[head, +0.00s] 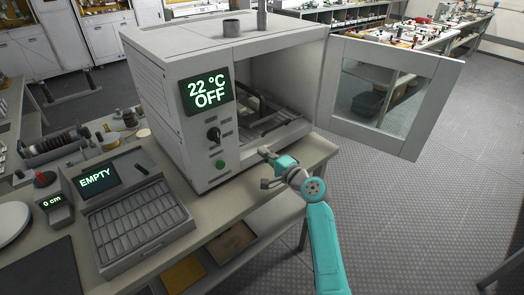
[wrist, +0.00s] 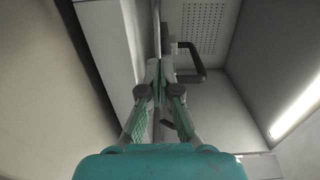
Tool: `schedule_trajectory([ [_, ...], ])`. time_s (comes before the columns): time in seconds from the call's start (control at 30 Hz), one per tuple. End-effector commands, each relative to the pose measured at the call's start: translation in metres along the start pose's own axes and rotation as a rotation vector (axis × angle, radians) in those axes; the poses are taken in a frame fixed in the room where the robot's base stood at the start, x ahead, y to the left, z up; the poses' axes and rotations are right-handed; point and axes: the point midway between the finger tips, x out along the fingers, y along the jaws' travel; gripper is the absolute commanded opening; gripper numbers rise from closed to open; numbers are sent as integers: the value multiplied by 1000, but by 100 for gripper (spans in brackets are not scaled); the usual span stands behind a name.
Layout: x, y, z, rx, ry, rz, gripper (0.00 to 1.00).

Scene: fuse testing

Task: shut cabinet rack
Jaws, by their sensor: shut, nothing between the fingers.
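The grey cabinet (head: 165,75) stands on the bench with its windowed door (head: 435,105) swung wide open to the right. Its rack (head: 268,124) shows low inside the opening as dark bars; how far it is slid in is hard to tell. My gripper (head: 265,151) is at the lower front edge of the opening. In the wrist view, my gripper (wrist: 160,68) has its fingertips together and empty, pointing into the cabinet. A dark bracket-shaped handle (wrist: 202,67) is just right of the fingertips; I cannot tell whether they touch it.
The cabinet display (head: 207,91) reads 22 °C OFF. The floor (head: 420,220) right of the bench is clear below the open door.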

Motion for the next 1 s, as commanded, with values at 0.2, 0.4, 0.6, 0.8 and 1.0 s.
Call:
schedule_trajectory([
  [0.2, -33, 1, 0, 1, 1, 0, 0],
  [0.4, -66, 1, 0, 0, 2, 0, 0],
  [0.6, -84, 0, 0, 0, 0, 0, 0],
  [0.8, -89, 2, 1, -1, 3, 2, 0],
  [1.0, -113, 42, 13, -42, 58, 49, 0],
])
